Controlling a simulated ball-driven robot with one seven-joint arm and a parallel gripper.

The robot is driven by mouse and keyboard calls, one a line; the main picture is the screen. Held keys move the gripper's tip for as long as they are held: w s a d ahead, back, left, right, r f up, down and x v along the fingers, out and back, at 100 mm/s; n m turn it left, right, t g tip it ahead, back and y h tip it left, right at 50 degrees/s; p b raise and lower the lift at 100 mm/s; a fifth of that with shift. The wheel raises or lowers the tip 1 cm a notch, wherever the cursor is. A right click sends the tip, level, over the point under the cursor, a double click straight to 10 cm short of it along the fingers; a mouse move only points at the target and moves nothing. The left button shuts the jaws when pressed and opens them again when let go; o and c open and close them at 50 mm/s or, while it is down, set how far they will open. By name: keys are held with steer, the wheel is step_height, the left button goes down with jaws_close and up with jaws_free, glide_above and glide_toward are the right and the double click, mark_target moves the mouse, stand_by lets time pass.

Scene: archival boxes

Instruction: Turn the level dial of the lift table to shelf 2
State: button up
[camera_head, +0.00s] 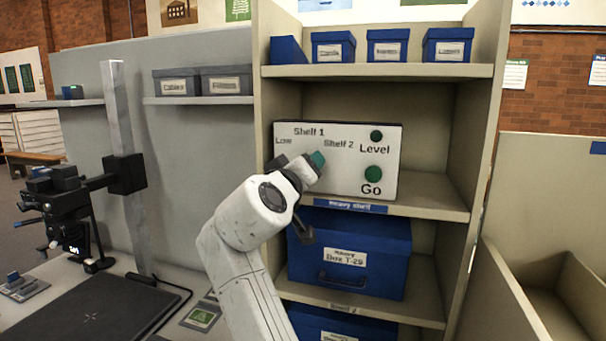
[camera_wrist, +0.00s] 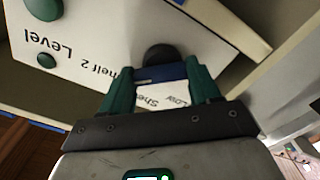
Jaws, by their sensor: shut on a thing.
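The white control panel (camera_head: 340,180) stands on the heavy shelf, marked "Low", "Shelf 1", "Shelf 2", "Level" and "Go". My gripper (camera_head: 318,159) is at the panel's left part, below the "Shelf 1" and "Shelf 2" labels, and hides the dial in the head view. In the wrist view, my gripper's teal fingers (camera_wrist: 160,68) are closed about a dark round knob (camera_wrist: 162,55), which looks like the level dial. A blue strip shows between the fingers. Which mark the dial points to cannot be told. A round green Go button (camera_head: 373,173) is at right.
A small green round piece (camera_head: 376,135) sits above "Level". Blue boxes stand on the shelf above, and blue Box T-29 (camera_head: 350,255) sits below the panel. The cabinet's right side wall (camera_head: 470,130) bounds the space. A black camera stand (camera_head: 70,200) is at left.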

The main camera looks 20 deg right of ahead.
steer(key=shift+f, duration=0.2)
steer(key=o, duration=0.7)
steer(key=shift+c, duration=0.2)
steer(key=o, duration=0.4)
steer(key=shift+r, duration=0.15)
steer(key=shift+s+a, duration=0.1)
steer(key=v, duration=1)
steer(key=shift+s+a, duration=0.15)
steer(key=shift+s, duration=0.1)
